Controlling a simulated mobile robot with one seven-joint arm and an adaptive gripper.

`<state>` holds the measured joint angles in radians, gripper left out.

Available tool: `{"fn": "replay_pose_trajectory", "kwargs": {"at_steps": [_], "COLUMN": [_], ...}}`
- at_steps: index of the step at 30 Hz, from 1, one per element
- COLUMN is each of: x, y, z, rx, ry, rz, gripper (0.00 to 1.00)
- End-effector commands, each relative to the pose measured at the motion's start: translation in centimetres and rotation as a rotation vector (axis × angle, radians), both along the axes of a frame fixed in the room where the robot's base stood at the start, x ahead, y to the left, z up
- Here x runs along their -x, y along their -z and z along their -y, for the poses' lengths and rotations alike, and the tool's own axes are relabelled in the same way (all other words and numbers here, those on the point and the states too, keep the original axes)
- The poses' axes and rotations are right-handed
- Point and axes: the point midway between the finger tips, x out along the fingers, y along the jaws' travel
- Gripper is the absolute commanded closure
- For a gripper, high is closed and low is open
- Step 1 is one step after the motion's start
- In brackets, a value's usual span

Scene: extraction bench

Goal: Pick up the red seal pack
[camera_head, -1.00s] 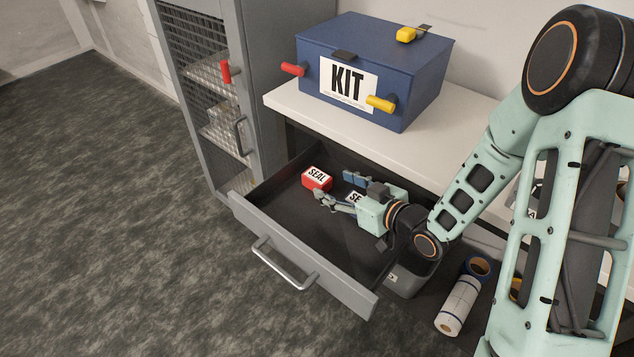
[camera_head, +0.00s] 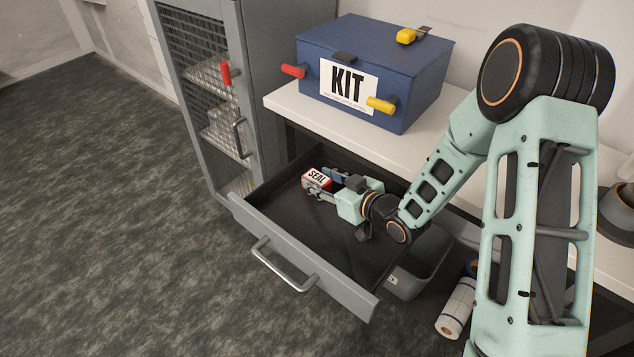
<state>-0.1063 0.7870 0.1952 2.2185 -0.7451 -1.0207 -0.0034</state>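The red seal pack (camera_head: 317,177) lies in the open drawer near its far left part, with its white SEAL label facing up. My gripper (camera_head: 324,182) reaches into the drawer from the right, with its fingers apart. One finger is at the pack's near side and the other at its far side. The fingers look spread about as wide as before, and I cannot tell whether they touch the pack. The near finger partly covers the pack.
The drawer front (camera_head: 300,255) and its side walls surround my gripper. A grey bin (camera_head: 420,262) and a white roll (camera_head: 455,310) are at the right. The blue KIT box (camera_head: 420,85) stands on the bench above. A mesh cabinet (camera_head: 205,95) stands at the left.

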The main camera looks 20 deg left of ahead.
Motion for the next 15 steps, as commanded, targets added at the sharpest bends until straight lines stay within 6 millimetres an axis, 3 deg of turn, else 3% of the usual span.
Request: {"fn": "replay_pose_trajectory", "kwargs": {"at_steps": [8,15], "x": [0.0,0.0], "y": [-0.04,-0.11], "z": [0.01,0.02], "rx": [0.0,-0.001], "ry": [0.0,0.0], "rz": [0.0,0.001], "gripper": [0.93,0.93]}}
